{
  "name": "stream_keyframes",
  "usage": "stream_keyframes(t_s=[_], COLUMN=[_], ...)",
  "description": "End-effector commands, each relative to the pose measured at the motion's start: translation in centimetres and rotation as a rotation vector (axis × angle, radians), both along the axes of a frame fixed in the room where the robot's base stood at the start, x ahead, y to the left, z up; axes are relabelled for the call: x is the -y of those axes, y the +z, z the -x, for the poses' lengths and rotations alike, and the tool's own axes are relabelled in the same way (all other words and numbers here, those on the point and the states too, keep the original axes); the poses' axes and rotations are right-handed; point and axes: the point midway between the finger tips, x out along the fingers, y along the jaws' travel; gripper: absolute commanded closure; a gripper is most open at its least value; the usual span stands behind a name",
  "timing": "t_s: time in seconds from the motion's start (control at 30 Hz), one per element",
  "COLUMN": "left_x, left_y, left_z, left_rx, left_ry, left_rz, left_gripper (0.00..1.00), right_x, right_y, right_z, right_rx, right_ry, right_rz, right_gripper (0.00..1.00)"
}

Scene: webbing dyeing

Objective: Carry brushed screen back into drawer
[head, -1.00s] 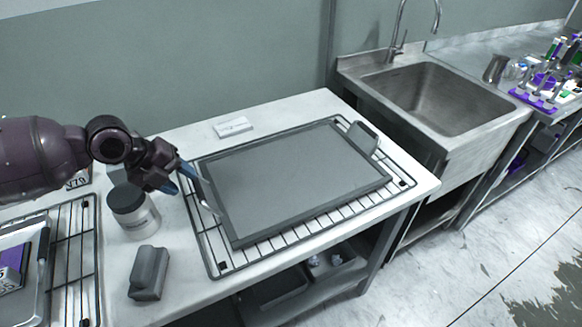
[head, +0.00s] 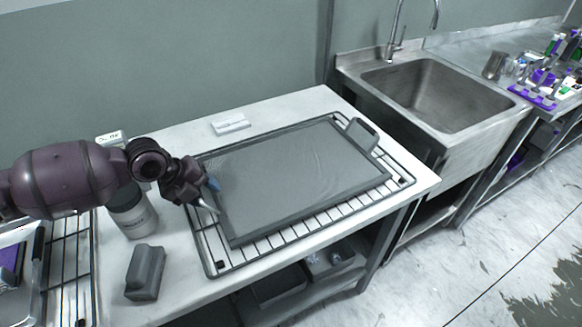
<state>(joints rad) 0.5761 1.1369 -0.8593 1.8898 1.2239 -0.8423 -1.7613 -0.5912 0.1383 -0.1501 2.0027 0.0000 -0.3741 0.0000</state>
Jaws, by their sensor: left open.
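The framed screen (head: 300,180), a flat grey rectangle with a darker rim, lies on a wire rack (head: 282,238) on the white table. A dark handle (head: 362,134) stands at its far right end. My left gripper (head: 212,197) is open at the screen's left end, with one blue-tipped finger over the edge. The handle at that end is hidden by the gripper, and I cannot tell whether the fingers touch it. My right gripper is out of view. No drawer can be made out clearly; a shelf with grey trays (head: 330,260) shows under the table.
A dark-lidded jar (head: 134,212) stands close below my left arm, and a grey block (head: 145,273) stands nearer the front. A small white box (head: 230,124) lies behind the rack. Another rack (head: 75,262) is at left. A steel sink (head: 437,95) adjoins at right.

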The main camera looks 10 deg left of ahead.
Motion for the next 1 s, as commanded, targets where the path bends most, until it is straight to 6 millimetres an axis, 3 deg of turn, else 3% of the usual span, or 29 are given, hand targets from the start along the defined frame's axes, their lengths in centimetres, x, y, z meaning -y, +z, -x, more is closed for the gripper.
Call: stream_keyframes(t_s=[0.07,0.4,1.0], left_x=[0.0,0.0,0.1], left_y=[0.0,0.0,1.1], left_z=[0.0,0.0,-0.1], left_rx=[0.000,0.000,0.006], left_ry=[0.000,0.000,-0.001], left_rz=[0.000,0.000,0.003], left_gripper=[0.54,1.00,1.00], right_x=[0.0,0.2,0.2], right_y=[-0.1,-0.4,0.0], right_z=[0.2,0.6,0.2], right_rx=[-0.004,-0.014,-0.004], right_ry=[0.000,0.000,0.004], right_rz=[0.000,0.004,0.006], right_gripper=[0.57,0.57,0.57])
